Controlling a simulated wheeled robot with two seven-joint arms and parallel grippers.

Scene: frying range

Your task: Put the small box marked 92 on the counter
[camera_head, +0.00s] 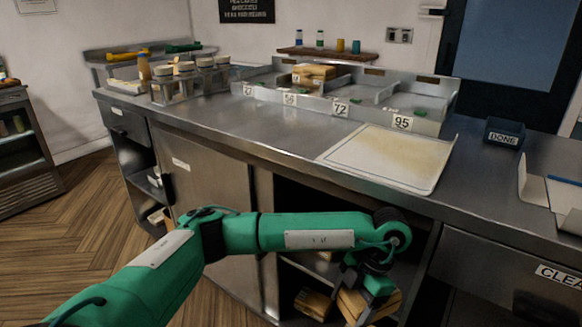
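My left arm comes in from the left, and its gripper (364,290) points down low in front of the open cupboard under the counter. A tan box (372,306) is tilted right under the gripper and touches or nearly touches its fingers. The fingers are dark and partly hidden, so I cannot tell whether they grip it. Another tan box (314,303) lies on the low shelf to the left. I can read no number 92 on either box. The steel counter (270,135) runs above them. My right gripper is not in view.
A pale tray (390,157) lies on the counter, behind it steel bins with number cards (402,122). A jar rack (190,82) stands at the left, a dark box marked DONE (504,133) at the right. The counter's middle left is bare.

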